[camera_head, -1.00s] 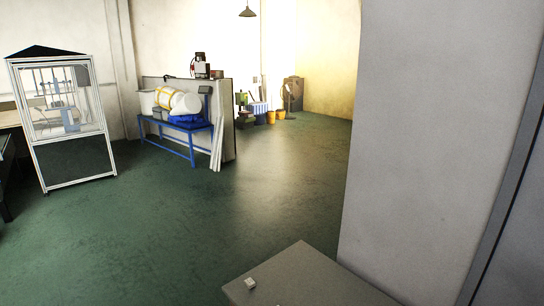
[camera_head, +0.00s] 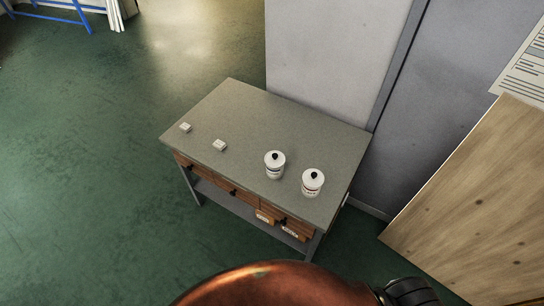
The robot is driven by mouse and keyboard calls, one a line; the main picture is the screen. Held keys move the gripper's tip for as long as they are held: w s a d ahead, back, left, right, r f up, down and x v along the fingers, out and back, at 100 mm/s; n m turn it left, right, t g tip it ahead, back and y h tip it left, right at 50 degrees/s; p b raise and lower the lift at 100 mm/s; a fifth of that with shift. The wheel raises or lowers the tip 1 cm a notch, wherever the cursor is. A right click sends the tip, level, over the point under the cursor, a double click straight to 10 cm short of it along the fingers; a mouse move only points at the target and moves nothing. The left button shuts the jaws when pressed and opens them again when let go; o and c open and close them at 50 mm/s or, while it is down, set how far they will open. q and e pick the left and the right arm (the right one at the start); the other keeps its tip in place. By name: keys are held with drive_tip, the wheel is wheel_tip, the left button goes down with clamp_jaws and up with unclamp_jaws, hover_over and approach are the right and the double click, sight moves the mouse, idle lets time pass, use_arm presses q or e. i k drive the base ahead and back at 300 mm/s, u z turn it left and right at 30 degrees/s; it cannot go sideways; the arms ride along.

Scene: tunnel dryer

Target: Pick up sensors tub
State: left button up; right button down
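Neither gripper is in view.
The grey tabletop (camera_head: 228,110) also holds two small white blocks, a left one (camera_head: 185,127) and a right one (camera_head: 219,145). Drawers sit under the top. A grey wall stands behind, a wooden board (camera_head: 485,200) at right.

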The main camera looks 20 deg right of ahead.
sight(273, 173)
drive_tip(key=z, duration=1.45)
drive_tip(key=k, duration=1)
drive_tip(key=u, duration=0.95)
drive_tip(key=i, duration=0.5)
